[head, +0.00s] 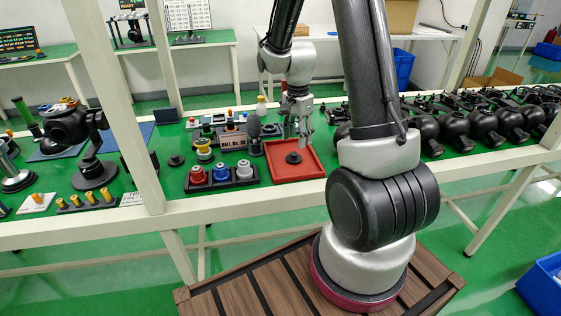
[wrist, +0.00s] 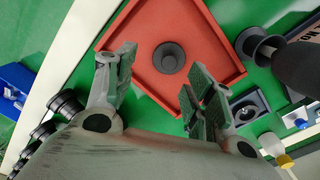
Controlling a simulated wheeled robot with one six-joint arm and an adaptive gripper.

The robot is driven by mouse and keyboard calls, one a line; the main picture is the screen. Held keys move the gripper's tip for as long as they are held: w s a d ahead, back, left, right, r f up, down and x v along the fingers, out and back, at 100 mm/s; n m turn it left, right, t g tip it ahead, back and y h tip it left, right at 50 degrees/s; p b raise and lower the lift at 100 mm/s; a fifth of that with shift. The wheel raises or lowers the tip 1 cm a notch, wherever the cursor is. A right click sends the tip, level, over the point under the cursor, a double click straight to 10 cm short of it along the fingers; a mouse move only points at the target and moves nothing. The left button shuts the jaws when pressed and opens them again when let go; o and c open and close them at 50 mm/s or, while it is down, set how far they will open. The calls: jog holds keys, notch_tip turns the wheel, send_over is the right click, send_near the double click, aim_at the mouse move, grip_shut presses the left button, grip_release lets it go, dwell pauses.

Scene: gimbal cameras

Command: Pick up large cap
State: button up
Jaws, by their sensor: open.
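The large cap (head: 293,158) is a dark grey round disc with a raised knob. It lies on the floor of a red square tray (head: 312,171) on the green table. In the wrist view the cap (wrist: 169,57) sits inside the red tray (wrist: 213,42), beyond my fingertips and roughly between them. My gripper (head: 304,133) is above the tray, pointing down. In the wrist view my gripper (wrist: 160,85) has its two fingers wide apart with nothing between them. The cap is apart from both fingers.
A black holder (head: 222,185) with red, blue and white capped parts stands left of the tray. Several black gimbal cameras (head: 485,125) line the table to the right. A dark spool-shaped part (wrist: 258,46) stands beside the tray. A white post (head: 120,95) rises at the table's front left.

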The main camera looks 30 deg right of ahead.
aim_at(294, 153)
jog(key=shift+w+m, duration=0.4)
jog(key=shift+m, duration=0.6)
jog(key=shift+f, duration=0.3)
jog(key=f, duration=0.7)
jog(key=shift+w+d+f, duration=0.1)
jog(key=shift+w, duration=0.3)
jog(key=c, duration=0.3)
